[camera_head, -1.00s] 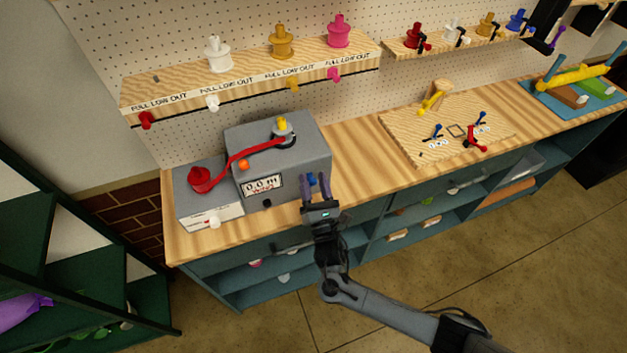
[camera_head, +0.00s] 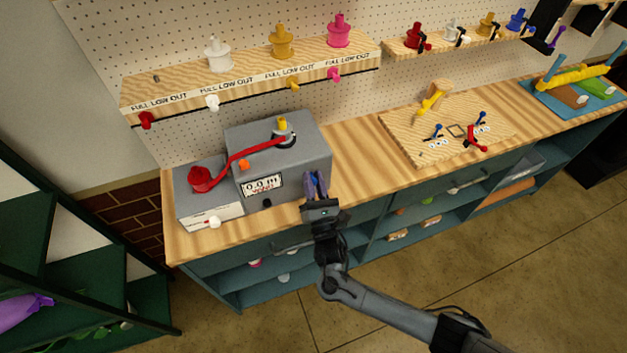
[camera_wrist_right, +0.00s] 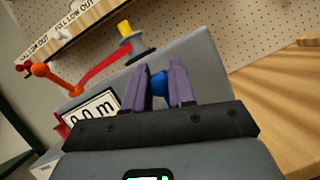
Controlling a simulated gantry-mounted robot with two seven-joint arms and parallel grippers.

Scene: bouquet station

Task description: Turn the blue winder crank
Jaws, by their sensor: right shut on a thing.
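The grey winder (camera_head: 310,142) stands on the bench at the left, with a display reading 0.0 m. Its blue crank knob (camera_wrist_right: 159,86) shows between my right fingers in the right wrist view. My right gripper (camera_head: 316,185) is shut on this knob at the right side of the winder; it also shows in the right wrist view (camera_wrist_right: 166,88). The purple fingers hide most of the crank. A red ribbon (camera_head: 248,153) runs from the red spool (camera_head: 201,178) across the winder top to the yellow-topped spindle (camera_head: 282,126). My left gripper is not in view.
An orange knob (camera_head: 244,164) is on the winder. A shelf (camera_head: 250,75) with white, gold and pink spools is above it. A wooden board (camera_head: 440,135) with small tools lies to the right. The bench between winder and board is clear.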

